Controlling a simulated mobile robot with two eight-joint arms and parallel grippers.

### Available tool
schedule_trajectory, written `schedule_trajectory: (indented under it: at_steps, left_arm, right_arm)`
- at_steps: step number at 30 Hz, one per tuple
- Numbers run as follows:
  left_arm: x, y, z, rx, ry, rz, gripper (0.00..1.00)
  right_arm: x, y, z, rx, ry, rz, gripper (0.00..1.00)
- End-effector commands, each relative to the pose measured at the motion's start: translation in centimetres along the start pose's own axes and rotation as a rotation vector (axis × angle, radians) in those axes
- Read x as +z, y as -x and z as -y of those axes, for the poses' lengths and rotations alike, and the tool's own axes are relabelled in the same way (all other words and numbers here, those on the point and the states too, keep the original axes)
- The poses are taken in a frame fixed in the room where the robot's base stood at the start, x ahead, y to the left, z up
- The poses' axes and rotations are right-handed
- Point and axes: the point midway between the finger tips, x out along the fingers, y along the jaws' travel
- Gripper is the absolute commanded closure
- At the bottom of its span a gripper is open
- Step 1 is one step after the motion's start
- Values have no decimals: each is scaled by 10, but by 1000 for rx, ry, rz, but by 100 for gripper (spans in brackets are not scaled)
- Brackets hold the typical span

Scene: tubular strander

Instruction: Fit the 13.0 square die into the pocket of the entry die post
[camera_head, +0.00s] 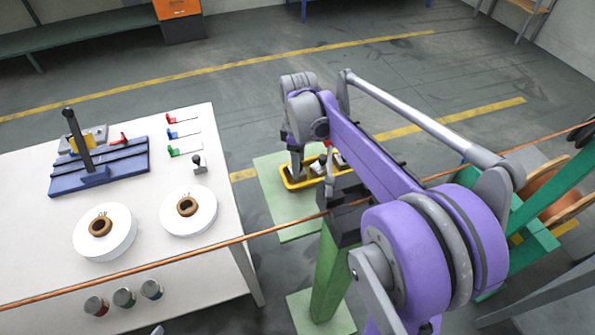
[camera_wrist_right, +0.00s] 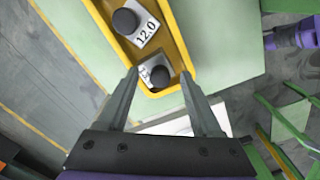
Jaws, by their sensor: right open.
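A yellow tray (camera_head: 290,186) stands on a pale green stand, and my right gripper (camera_head: 311,172) is over it, pointing down. In the right wrist view the tray (camera_wrist_right: 183,42) holds a die marked 12.0 (camera_wrist_right: 147,32) with a dark round knob. Nearer the fingertips is a second knobbed die (camera_wrist_right: 158,78); its label is partly covered and seems to begin with 13. My right gripper (camera_wrist_right: 160,76) is open, its fingers either side of this die's near end, holding nothing. The entry die post (camera_head: 329,268) is green with a dark head; my arm partly hides it, and its pocket cannot be made out.
A copper rod (camera_head: 250,236) runs diagonally across the scene past the post head. Green machine framing (camera_head: 535,215) stands at right.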

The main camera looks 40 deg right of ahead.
Motion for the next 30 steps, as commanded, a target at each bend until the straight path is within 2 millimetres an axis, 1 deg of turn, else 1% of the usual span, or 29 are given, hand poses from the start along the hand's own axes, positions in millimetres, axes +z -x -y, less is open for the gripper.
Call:
schedule_trajectory:
  at_steps: [2,3,8,12,14,30]
  left_arm:
    - [0,0,0,0,0,0,0]
    - [0,0,0,0,0,0,0]
    - [0,0,0,0,0,0,0]
    - [0,0,0,0,0,0,0]
    - [0,0,0,0,0,0,0]
    - [0,0,0,0,0,0,0]
  right_arm:
    - [0,0,0,0,0,0,34]
    - [0,0,0,0,0,0,36]
    - [0,0,0,0,0,0,65]
    - [0,0,0,0,0,0,90]
    - [0,0,0,0,0,0,100]
    - [0,1,0,0,0,0,100]
